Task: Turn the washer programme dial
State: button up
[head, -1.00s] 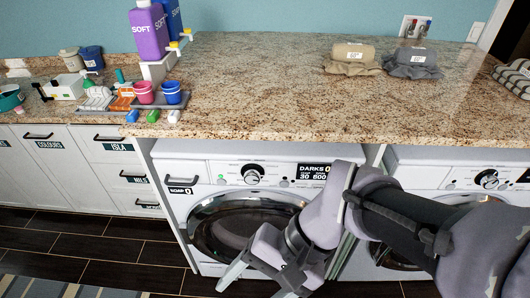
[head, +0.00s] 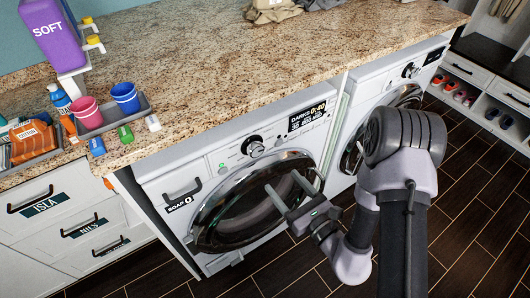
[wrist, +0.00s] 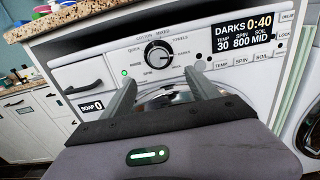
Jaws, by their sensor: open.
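The washer (head: 275,137) stands under the counter, with its round door closed. The display (wrist: 242,32) right of the dial reads DARKS 0:40, 30, 800, MID. My gripper (head: 284,181) is open and empty in front of the washer door, below the dial in the head view. In the wrist view the fingers (wrist: 160,77) point at the panel, either side of the dial's lower area, apart from it.
The soap drawer (head: 181,197) is left of the dial. A second machine (head: 400,80) with its own dial stands to the right. The granite counter (head: 230,80) overhangs the panel; pink (head: 87,112) and blue cups (head: 125,97) stand near its left edge. Dark floor in front is free.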

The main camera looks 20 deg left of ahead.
aim_at(257, 153)
jog(key=x, duration=1.3)
jog(key=shift+a, duration=0.2)
jog(key=c, duration=1.4)
jog(key=shift+o, duration=0.2)
jog(key=shift+r, duration=0.1)
jog(key=m+p, duration=0.2)
jog(key=m, duration=0.2)
jog(key=shift+s+m+p, duration=0.1)
jog(key=shift+m+p, duration=0.95)
jog(key=shift+m, duration=0.85)
